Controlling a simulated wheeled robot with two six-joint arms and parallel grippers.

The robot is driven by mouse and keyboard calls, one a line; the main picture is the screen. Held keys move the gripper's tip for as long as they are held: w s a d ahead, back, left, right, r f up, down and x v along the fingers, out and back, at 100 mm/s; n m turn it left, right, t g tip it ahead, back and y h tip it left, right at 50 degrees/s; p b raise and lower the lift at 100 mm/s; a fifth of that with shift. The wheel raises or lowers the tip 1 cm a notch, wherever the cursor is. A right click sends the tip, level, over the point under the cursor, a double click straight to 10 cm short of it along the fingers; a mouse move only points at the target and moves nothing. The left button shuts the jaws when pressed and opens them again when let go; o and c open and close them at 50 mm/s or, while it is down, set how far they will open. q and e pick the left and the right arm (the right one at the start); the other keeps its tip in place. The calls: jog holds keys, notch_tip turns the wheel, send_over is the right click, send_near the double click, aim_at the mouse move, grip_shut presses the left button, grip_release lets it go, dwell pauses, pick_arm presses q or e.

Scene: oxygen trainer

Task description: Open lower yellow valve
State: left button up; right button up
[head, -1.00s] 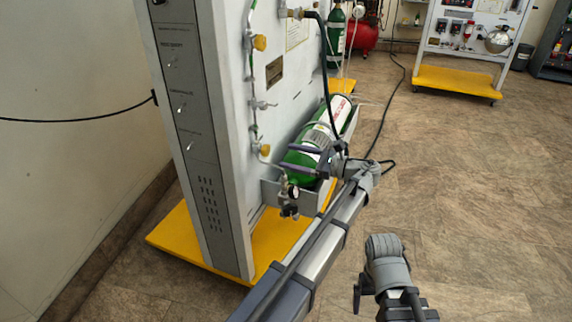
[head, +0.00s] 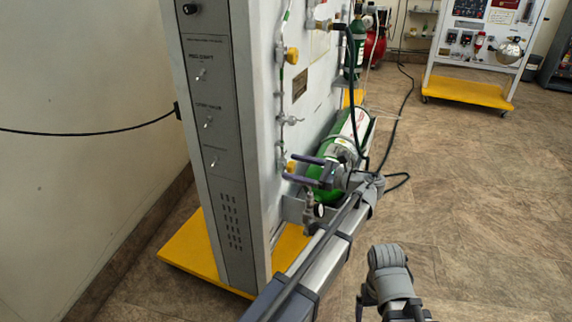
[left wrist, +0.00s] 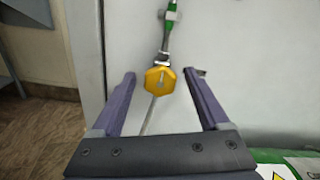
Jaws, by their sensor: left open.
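The lower yellow valve (head: 290,167) is a small knob on a thin pipe on the side of the grey panel. It shows as a yellow hexagonal knob in the left wrist view (left wrist: 159,82). My left gripper (head: 289,169) is open, its two dark fingers pointing at the panel. In the left wrist view (left wrist: 159,75) one fingertip lies on each side of the knob, with a gap visible on both sides. My right arm shows at the bottom of the head view; its jaws cannot be made out.
A green cylinder (head: 352,135) lies in a bracket just behind my left gripper. Another yellow valve (head: 291,55) is higher on the panel (head: 262,120). A yellow base (head: 195,250) sticks out below.

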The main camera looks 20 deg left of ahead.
pick_arm(q)
jog(key=shift+c, duration=0.2)
grip_shut()
dwell(0.5)
